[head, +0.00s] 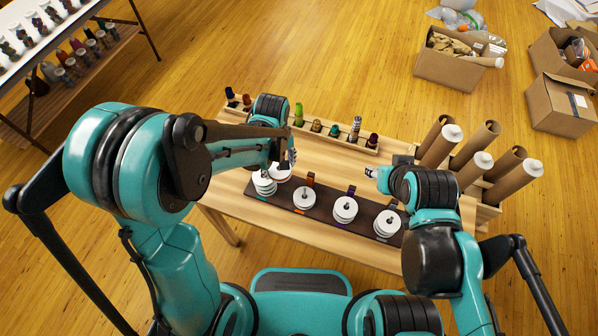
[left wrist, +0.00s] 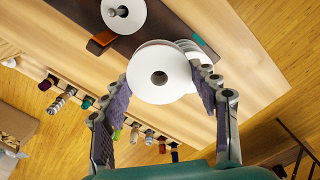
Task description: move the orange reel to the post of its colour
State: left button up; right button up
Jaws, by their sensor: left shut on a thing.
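A dark board (head: 325,207) on the wooden table carries several posts with white-faced reels. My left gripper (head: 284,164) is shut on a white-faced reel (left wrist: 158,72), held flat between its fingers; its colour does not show. In the head view this reel is partly hidden by the arm. The held reel is close to a stack of reels (head: 264,184) at the board's left end, by a teal label (left wrist: 205,49). The orange label (left wrist: 101,42) is beside a post with a reel (left wrist: 122,16), right of the stack in the head view. My right gripper (head: 371,172) is above the table, apart from the reels.
More reels (head: 345,209) (head: 387,224) sit on posts to the right. A rack of thread spools (head: 335,131) runs along the table's back. Cardboard tubes (head: 475,143) stand in a holder at the right. Bare table lies between rack and board.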

pick_arm(q)
jog(key=shift+s+d+f+n+b, duration=0.1)
jog(key=shift+s+d+f+n, duration=0.1)
jog(key=shift+s+d+n, duration=0.7)
jog(key=shift+s+d+f+n+b, duration=0.2)
jog(key=shift+s+d+n, duration=0.2)
jog(key=shift+d+n, duration=0.95)
jog(key=shift+s+d+f+n+b, duration=0.15)
jog(key=shift+s+d+n, duration=0.55)
jog(key=shift+d, duration=0.8)
jog(key=shift+f, duration=0.1)
